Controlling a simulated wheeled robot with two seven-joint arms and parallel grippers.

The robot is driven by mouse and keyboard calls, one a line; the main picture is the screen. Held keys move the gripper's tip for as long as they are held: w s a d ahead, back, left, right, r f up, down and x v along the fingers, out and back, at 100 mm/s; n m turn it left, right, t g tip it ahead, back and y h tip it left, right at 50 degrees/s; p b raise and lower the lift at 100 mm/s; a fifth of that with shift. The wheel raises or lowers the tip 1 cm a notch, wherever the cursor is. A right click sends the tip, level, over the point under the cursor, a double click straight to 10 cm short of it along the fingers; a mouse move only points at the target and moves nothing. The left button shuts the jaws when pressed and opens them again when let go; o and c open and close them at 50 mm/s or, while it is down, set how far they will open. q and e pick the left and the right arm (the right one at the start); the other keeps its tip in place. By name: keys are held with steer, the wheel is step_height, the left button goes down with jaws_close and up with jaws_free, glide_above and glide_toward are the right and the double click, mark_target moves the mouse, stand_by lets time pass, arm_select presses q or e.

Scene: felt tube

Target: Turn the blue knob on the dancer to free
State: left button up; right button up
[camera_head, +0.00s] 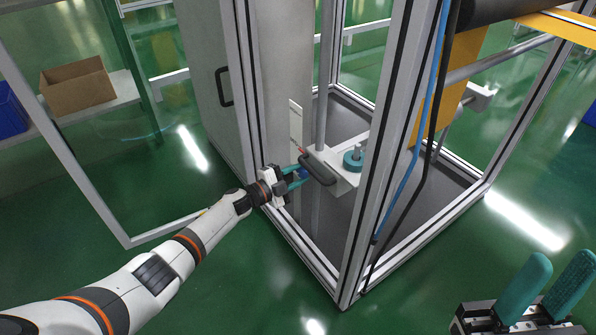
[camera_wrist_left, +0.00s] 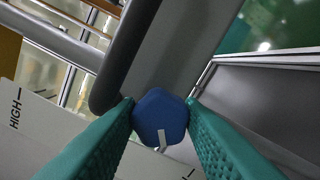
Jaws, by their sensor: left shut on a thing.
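The blue knob (camera_head: 303,174) is at the dancer's grey panel, inside the near opening of the metal frame. In the left wrist view the knob (camera_wrist_left: 160,112) is hexagonal, with a white pointer line toward the picture's bottom. My left gripper (camera_head: 298,176) reaches through the opening, its teal fingers shut on the knob's two sides. The light plate (camera_wrist_left: 45,120) beside it reads "HIGH" at the left; a short dark mark shows at the bottom. Other lettering is hidden by the fingers. My right gripper (camera_head: 545,291) is open and empty at the lower right, away from the frame.
A dark grey handle (camera_head: 317,169) stands close beside the knob. An aluminium post (camera_head: 385,150) with blue and black cables is to the right. A glazed door (camera_head: 75,150) stands open at the left. A cardboard box (camera_head: 77,88) sits on a shelf.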

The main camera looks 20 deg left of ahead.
arm_select(q)
steer(key=shift+w+a+r+n+p, duration=0.1)
steer(key=shift+n+p, duration=0.2)
steer(key=shift+n, duration=0.8)
steer(key=shift+r+n+p, duration=0.1)
steer(key=shift+n+p, duration=0.15)
steer(key=shift+n, duration=0.85)
steer(key=o, duration=1)
steer(key=shift+f, duration=0.1)
